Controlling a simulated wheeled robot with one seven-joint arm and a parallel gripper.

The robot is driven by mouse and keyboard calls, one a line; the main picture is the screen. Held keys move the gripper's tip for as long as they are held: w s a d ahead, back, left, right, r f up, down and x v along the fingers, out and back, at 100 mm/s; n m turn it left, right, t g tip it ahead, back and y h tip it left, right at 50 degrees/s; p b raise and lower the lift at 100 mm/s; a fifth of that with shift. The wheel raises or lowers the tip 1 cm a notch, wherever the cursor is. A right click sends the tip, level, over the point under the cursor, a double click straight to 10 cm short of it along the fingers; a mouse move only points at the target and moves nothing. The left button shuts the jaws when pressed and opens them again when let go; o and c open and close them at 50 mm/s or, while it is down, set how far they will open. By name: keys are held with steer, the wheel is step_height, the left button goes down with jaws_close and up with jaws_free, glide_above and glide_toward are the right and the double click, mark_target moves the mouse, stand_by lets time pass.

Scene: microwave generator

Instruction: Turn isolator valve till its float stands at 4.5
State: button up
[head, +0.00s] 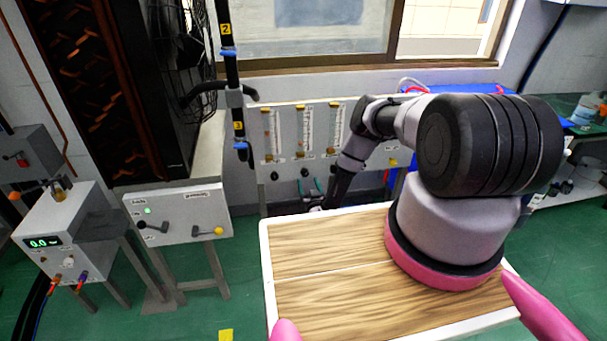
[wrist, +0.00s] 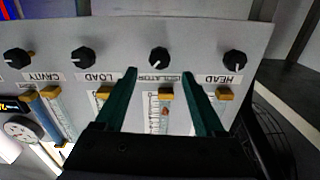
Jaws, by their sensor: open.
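The isolator valve (wrist: 159,57) is a black round knob with a white pointer line, on a pale panel (wrist: 215,35). Its label, seen in the wrist view, is partly covered by my fingers. The isolator flow tube (wrist: 153,104) shows between my fingers with a small orange-brown float (wrist: 165,111); its scale is too small to read. My gripper (wrist: 159,72) is open, its two green fingers either side of the isolator label, with the tips just short of the knob in the picture. No contact shows. In the head view my gripper (head: 318,190) is by the panel's lower part, mostly hidden.
Neighbouring black knobs are head (wrist: 235,58), load (wrist: 82,57) and cavity (wrist: 17,58). A wood-topped table (head: 330,295) stands in front of the panel. A grey lever box (head: 180,215) and a box with a 0.0 display (head: 45,242) stand at left.

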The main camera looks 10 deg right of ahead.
mark_target(305, 173)
steer(key=w, duration=0.7)
steer(key=shift+w, duration=0.1)
jaws_close()
